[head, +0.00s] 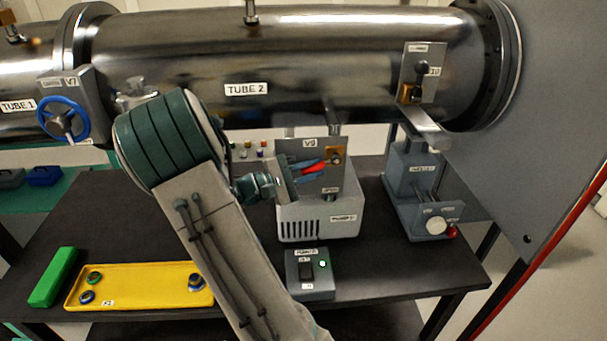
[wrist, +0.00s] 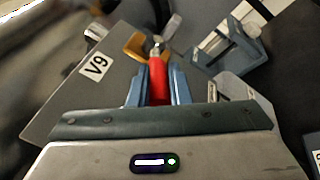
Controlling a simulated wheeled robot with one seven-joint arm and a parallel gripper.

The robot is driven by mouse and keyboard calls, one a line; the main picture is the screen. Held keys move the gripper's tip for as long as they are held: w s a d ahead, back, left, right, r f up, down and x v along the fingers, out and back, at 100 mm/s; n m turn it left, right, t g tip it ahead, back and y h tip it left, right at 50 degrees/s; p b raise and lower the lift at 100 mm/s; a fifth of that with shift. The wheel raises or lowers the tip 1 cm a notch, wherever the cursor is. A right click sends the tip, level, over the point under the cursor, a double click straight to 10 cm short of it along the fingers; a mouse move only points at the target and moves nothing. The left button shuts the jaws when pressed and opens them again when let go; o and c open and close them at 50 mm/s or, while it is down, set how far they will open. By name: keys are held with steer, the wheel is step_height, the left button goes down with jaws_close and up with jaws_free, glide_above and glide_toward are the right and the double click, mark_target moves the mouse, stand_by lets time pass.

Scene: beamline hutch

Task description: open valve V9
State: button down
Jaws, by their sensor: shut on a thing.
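The V9 panel (head: 330,180) is a grey plate above the pump box, under TUBE 2. Its V9 label also shows in the wrist view (wrist: 96,66). A red handle (head: 314,168) sticks out from a brass fitting (head: 335,155) on the panel. My gripper (head: 306,169) reaches the handle from the left. In the wrist view, the blue fingers (wrist: 157,85) stand on both sides of the red handle (wrist: 157,78), shut on it. The fingers hide part of the handle.
TUBE 2 (head: 300,55) runs above, with a lever plate (head: 418,75) at its right. A pump box (head: 318,218), a switch box (head: 309,273) and a grey-blue stand (head: 412,180) are on the dark table. A yellow tray (head: 130,286) and green block (head: 53,277) lie at front left.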

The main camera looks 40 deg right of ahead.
steer(key=shift+s+d+f+n+h+b, duration=0.1)
steer(key=shift+f+n+h+b, duration=0.15)
steer(key=shift+h+b, duration=0.2)
steer(key=shift+s+d+f+n+h+b, duration=0.15)
steer(key=shift+f+h+b, duration=0.2)
steer(key=shift+h, duration=0.2)
steer(key=shift+w, duration=0.1)
steer(key=c, duration=1.3)
jaws_free()
steer(key=shift+c, duration=0.2)
steer(key=shift+a, duration=0.1)
steer(key=b+v, duration=0.1)
steer(key=v, duration=1.2)
steer(key=shift+a+f+b, duration=0.25)
steer(key=shift+f+b, duration=0.1)
steer(key=shift+b, duration=0.05)
steer(key=shift+w, duration=0.15)
